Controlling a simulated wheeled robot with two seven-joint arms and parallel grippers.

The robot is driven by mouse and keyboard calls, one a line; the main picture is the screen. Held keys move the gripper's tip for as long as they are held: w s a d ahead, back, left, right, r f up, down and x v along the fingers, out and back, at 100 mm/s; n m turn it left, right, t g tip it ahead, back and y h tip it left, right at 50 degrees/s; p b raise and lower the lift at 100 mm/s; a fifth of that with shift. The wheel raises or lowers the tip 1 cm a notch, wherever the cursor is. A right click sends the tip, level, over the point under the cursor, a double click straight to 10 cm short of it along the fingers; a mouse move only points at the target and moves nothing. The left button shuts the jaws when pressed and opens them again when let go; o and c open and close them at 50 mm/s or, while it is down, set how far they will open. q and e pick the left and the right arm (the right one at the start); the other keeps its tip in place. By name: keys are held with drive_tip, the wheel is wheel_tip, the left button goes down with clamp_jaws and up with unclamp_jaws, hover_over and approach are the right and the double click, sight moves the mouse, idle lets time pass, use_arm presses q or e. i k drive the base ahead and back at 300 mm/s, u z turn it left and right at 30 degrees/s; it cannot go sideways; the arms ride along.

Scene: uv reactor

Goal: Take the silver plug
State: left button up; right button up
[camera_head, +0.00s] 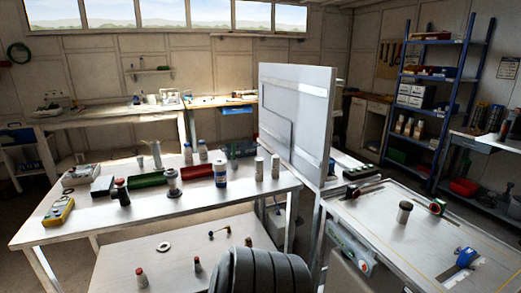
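I cannot pick out the silver plug with certainty; the objects are small at this distance. A grey metallic-looking cylinder with a dark middle (173,183) stands upright on the left white table (240,193). A pale cylinder with a dark top (404,212) stands on the right bench (390,245). A pale ring (163,246) lies flat on the lower shelf (115,262). Neither of my grippers shows in the view.
A tall white panel (292,120) stands between table and bench. Bottles, red and green trays (147,180) and a yellow meter (58,211) crowd the left table. A blue clamp-like tool (464,258) lies on the bench. A ribbed black shape (258,272) blocks the bottom middle.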

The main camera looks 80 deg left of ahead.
sight(139, 158)
drive_tip(key=u, duration=5.35)
drive_tip(key=i, duration=5.25)
drive_tip(key=z, duration=1.6)
